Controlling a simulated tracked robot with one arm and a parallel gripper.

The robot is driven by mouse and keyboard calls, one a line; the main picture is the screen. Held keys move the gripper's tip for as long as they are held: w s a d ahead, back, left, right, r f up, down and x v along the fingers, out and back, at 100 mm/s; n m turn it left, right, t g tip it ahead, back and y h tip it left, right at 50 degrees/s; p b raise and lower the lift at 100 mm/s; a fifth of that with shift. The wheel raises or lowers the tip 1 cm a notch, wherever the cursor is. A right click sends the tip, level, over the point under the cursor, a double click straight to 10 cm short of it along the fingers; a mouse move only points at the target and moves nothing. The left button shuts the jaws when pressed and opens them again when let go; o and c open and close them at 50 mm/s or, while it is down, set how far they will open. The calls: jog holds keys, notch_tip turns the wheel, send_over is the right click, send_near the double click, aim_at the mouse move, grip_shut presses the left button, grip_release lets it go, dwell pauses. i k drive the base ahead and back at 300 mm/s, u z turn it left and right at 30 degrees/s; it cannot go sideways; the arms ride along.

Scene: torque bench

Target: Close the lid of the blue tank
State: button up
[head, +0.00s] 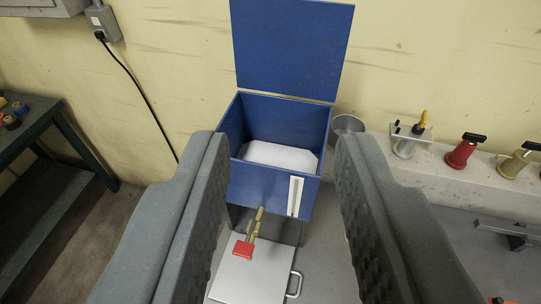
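The blue tank (259,187) stands against the yellow wall, straight ahead in the head view. Its blue lid (291,48) is up, standing roughly upright at the back edge of the tank. A white piece (281,156) lies inside the open tank. A pale vertical strip (296,196) is on its front face. My gripper (281,150) is open, with one grey finger on each side of the tank in the picture. Nothing is between the fingertips that I can see touching them. The fingers hide parts of the tank's surroundings.
A tap with a red handle (243,249) sticks out below the tank, over a light grey panel (250,281). A metal pot (347,125) is right of the tank. Several valves, one red (462,152), stand on a ledge at right. A green bench (45,125) is at left.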

aim_at(294, 48)
jog(key=k, duration=1.15)
jog(key=z, duration=0.6)
jog(key=i, duration=1.6)
jog(key=u, duration=0.5)
